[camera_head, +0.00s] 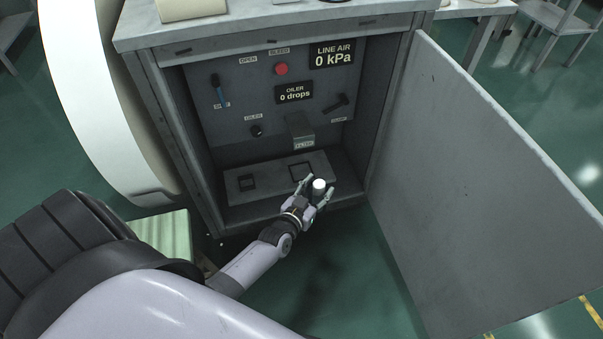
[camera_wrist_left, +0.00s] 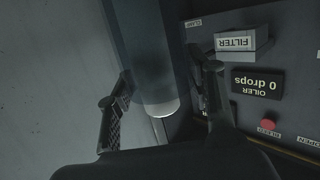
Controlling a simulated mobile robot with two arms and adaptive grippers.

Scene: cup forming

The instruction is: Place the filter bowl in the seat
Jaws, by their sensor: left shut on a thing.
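The filter bowl is a smoky cylinder (camera_wrist_left: 145,55) with a pale end, seen between my fingers in the left wrist view. In the head view its white top (camera_head: 319,184) shows. My left gripper (camera_head: 318,188) is shut on it, just in front of the cabinet's lower ledge. The filter block (camera_head: 300,127), labelled FILTER, juts from the panel above and behind the bowl, apart from it. It also shows upside down in the left wrist view (camera_wrist_left: 240,42). Which part is the seat is not clear; any socket under the block is hidden. My right gripper is not in view.
The panel has a red bleed button (camera_head: 281,69), levers and displays reading 0 kPa and 0 drops. The open door (camera_head: 480,170) stands close at right.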

